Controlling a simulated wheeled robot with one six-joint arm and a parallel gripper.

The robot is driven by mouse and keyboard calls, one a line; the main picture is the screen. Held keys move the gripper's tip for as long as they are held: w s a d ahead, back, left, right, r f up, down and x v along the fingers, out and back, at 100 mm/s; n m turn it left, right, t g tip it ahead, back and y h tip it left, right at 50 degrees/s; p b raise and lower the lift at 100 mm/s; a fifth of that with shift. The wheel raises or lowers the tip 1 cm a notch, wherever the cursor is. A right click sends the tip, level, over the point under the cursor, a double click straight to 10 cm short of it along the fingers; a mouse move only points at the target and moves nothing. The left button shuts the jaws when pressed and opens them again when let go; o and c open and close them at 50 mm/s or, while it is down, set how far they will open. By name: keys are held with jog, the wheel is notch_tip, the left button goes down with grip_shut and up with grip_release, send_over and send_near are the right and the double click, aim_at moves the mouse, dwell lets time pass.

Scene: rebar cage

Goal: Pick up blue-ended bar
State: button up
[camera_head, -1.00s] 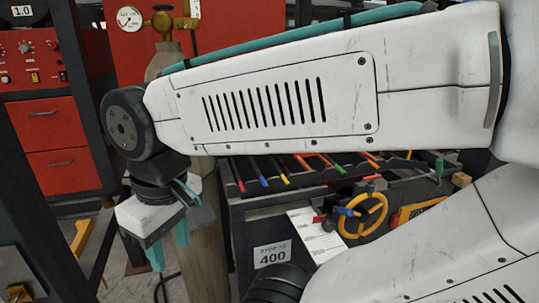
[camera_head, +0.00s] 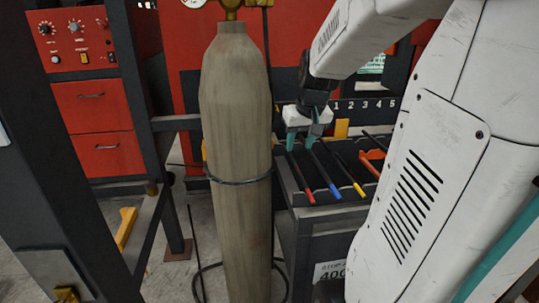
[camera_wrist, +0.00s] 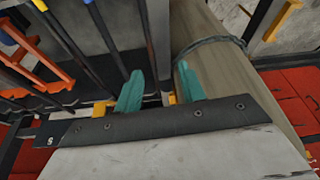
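The blue-ended bar (camera_head: 334,189) lies in a dark rack (camera_head: 345,213), between a red-ended bar (camera_head: 308,192) and a yellow-ended bar (camera_head: 356,186). My gripper (camera_head: 302,143) is above the rack's left side, towards the back, over the far part of the bars. Its teal fingers are apart with nothing held. In the wrist view, the fingers (camera_wrist: 160,83) stand either side of the line of a dark bar whose end is out of frame. The blue-ended bar (camera_wrist: 105,36) runs left of that, towards the left finger.
A tall gas cylinder (camera_head: 236,130) stands close to the left of the rack and my gripper. An orange tool (camera_head: 372,161) lies on the rack's right part. Number labels (camera_head: 364,105) line the back. A red drawer cabinet (camera_head: 95,125) and dark frame posts are at left.

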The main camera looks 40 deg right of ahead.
jog(key=m, duration=0.1)
send_near(317, 160)
jog(key=shift+w+a+f+h, duration=0.15)
jog(key=shift+w+a+h, duration=0.25)
jog(key=shift+w+a, duration=0.1)
jog(key=x, duration=0.7)
jog(key=shift+s+d+f, duration=0.25)
jog(key=shift+d+f, duration=0.1)
jog(key=shift+f, duration=0.05)
grip_shut()
